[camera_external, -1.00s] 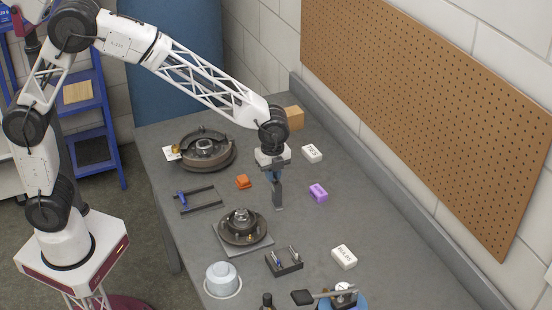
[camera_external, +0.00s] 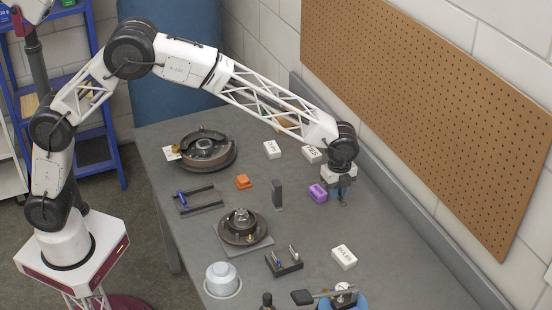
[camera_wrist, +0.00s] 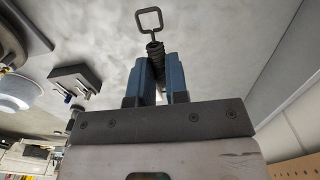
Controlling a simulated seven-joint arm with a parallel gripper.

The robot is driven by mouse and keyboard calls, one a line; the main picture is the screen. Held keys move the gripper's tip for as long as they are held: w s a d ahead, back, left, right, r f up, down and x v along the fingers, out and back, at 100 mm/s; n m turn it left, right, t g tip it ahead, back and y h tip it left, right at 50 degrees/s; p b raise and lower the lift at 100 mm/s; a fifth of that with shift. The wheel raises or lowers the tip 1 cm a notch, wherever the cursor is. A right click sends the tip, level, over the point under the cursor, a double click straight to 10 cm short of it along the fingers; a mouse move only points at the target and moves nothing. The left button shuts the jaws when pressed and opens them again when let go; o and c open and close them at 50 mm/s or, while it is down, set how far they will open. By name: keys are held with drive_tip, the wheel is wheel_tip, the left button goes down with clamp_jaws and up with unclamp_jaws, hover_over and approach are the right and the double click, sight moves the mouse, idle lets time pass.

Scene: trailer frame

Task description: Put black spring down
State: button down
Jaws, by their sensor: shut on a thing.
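The black spring (camera_wrist: 154,50) is a dark coil with a square wire loop at its end. In the wrist view it sits between the two blue fingers of my gripper (camera_wrist: 157,60), which are shut on it. The loop sticks out beyond the fingertips. In the external view my gripper (camera_external: 341,197) points down over the right side of the table, just right of the purple block (camera_external: 318,193). The spring is too small there to make out clearly, and I cannot tell whether it touches the tabletop.
White labelled boxes (camera_external: 344,257) lie on the grey table (camera_external: 385,270). A dark tool holder (camera_external: 284,263) is nearer the front. A raised ledge and pegboard (camera_external: 440,110) border the right.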

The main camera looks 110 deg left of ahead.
drive_tip(key=shift+w+f, duration=0.1)
drive_tip(key=shift+w, duration=0.3)
hover_over(336, 222)
drive_tip(key=shift+f, duration=2.5)
drive_tip(key=shift+f, duration=2.5)
drive_tip(key=shift+f, duration=0.15)
drive_tip(key=c, duration=1.1)
unclamp_jaws()
